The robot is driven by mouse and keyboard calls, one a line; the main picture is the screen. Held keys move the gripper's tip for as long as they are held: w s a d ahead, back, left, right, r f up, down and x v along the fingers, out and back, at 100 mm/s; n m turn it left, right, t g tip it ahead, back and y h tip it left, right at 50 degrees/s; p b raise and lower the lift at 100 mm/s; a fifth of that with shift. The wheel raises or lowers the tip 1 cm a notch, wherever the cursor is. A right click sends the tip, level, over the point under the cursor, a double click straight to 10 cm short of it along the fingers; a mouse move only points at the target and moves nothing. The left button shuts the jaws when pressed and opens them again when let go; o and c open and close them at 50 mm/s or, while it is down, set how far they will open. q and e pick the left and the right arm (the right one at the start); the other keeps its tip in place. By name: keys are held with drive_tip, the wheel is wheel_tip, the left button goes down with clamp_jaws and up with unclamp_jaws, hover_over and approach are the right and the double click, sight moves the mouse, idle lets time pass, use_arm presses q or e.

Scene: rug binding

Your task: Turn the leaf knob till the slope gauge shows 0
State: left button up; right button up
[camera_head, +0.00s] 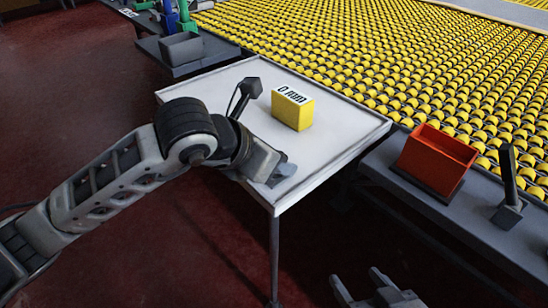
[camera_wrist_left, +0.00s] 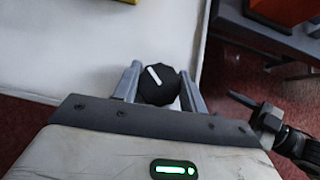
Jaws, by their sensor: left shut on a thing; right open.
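The leaf knob (camera_wrist_left: 161,92) is black and round with a white pointer line that leans toward the upper left in the left wrist view. My left gripper (camera_wrist_left: 160,82) is shut on it, one finger on each side. In the head view my left gripper (camera_head: 279,172) is at the near edge of the white table and hides the knob. A yellow box (camera_head: 292,112) stands on the table, with a white label or display on top that seems to read 0 and further characters. My right gripper (camera_head: 358,283) is open and empty at the bottom, off the table.
The white table top (camera_head: 205,90) is mostly clear. A red-orange bin (camera_head: 437,158) and a dark upright tool (camera_head: 508,185) stand on a grey bench to the right. A grey box (camera_head: 181,50) is at the back left. Yellow rollers (camera_head: 400,55) spread behind the table.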

use_arm(q)
drive_tip(key=shift+s+f, duration=0.1)
drive_tip(key=shift+f, duration=0.05)
drive_tip(key=o, duration=0.9)
drive_tip(key=shift+o, duration=0.4)
drive_tip(key=shift+a, duration=0.1)
drive_tip(key=p+v, duration=0.1)
drive_tip(key=v, duration=1.5)
